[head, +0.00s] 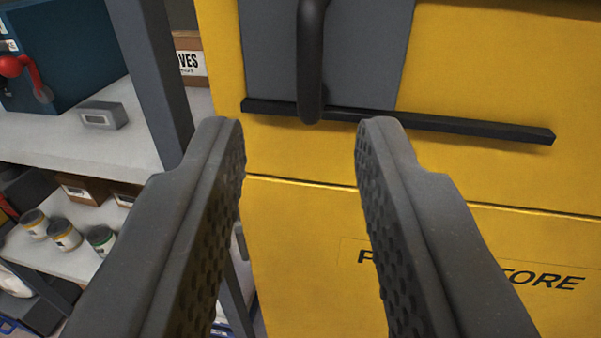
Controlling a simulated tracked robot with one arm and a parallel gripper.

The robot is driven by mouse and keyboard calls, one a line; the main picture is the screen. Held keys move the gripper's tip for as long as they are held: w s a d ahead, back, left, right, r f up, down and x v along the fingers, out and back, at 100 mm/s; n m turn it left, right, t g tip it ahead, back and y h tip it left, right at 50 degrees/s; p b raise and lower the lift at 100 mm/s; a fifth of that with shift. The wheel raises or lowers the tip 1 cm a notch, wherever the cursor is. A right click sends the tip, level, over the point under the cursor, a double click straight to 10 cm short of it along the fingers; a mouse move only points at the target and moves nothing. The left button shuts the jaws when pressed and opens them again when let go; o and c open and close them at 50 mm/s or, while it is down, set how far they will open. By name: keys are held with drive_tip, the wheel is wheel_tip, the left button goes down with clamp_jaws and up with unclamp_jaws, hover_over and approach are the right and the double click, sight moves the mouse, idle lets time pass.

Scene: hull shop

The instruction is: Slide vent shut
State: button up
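The vent's grey sliding plate (365,60) is on the front of a yellow cabinet (480,60), at the top of the head view. Its upper part is cut off by the frame edge. A dark vertical handle (311,60) stands out from the plate. A black rail (460,126) runs along the plate's lower edge and extends to its right. My gripper (300,140) is open and empty. Its two fingers are spread below the handle's lower end, which appears between and above the fingertips. I cannot tell how far the handle is from the fingertips in depth.
On the left, a shelf unit with a grey post (150,75) holds a blue box (65,50), a small grey device (103,115) and several jars (64,234). A seam crosses the cabinet below the rail, with partly hidden lettering (540,279) beneath it.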

drive_tip(key=shift+s+a, duration=0.1)
drive_tip(key=shift+s, duration=1.45)
drive_tip(key=s+a+r+g, duration=0.15)
drive_tip(key=s+r, duration=0.25)
drive_tip(key=r, duration=0.6)
drive_tip(key=s+a+r, duration=0.2)
drive_tip(key=s+r, duration=0.1)
drive_tip(key=r, duration=0.7)
drive_tip(key=s+a+r, duration=0.2)
drive_tip(key=s+r, duration=0.5)
drive_tip(key=s, duration=0.2)
drive_tip(key=s+a+r+g+y, duration=0.1)
drive_tip(key=s+a+r, duration=0.2)
drive_tip(key=s+r, duration=0.4)
drive_tip(key=shift+s+a+r+n, duration=0.3)
drive_tip(key=shift+s+r, duration=0.1)
drive_tip(key=shift+s, duration=0.65)
drive_tip(key=shift+o, duration=0.7)
